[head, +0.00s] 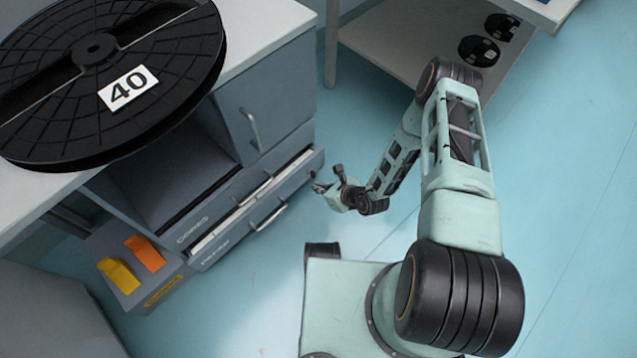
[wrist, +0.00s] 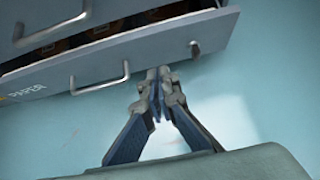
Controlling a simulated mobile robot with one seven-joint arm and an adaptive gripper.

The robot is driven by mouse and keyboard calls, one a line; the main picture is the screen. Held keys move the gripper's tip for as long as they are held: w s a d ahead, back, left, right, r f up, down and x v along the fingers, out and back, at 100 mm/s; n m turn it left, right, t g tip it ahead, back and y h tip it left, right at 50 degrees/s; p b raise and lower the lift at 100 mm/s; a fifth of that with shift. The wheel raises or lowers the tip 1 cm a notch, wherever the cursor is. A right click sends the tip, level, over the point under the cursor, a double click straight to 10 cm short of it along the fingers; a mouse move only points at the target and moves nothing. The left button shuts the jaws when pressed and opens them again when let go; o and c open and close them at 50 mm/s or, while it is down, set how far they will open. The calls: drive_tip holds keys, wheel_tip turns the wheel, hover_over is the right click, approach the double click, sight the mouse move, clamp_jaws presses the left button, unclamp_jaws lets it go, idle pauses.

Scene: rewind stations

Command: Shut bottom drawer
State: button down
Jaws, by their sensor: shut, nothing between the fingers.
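The bottom drawer (head: 224,246) is a blue-grey drawer marked PAPER, low in the cabinet at left in the head view. It stands partly open, with a strip of its pale contents showing above its front. In the wrist view its front (wrist: 150,57) crosses the top, with a metal handle (wrist: 98,85) at left. My gripper (head: 318,187) is shut and empty, near the right end of the drawer front. In the wrist view the fingertips (wrist: 158,74) are at the front's lower edge, right of the handle; whether they touch it I cannot tell.
The drawer marked CORES (head: 192,232) is directly above. A big black reel (head: 170,90) numbered 40 lies on the cabinet top. A grey box (head: 150,288) with yellow and orange pieces stands left of the drawers. A shelved table (head: 400,40) stands behind.

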sight(294, 176)
drive_tip(key=shift+w+a+f+b, duration=0.65)
drive_tip(key=shift+w+a+f, duration=0.3)
drive_tip(key=shift+a, duration=0.2)
drive_tip(key=shift+w+a+f+b, duration=0.7)
drive_tip(key=shift+w+a+f, duration=0.1)
drive_tip(key=shift+w+a, duration=0.35)
drive_tip(key=shift+w+a+f+b, duration=0.65)
drive_tip(key=shift+w+a+f, duration=0.3)
drive_tip(key=shift+a, duration=0.25)
drive_tip(key=shift+r, duration=0.1)
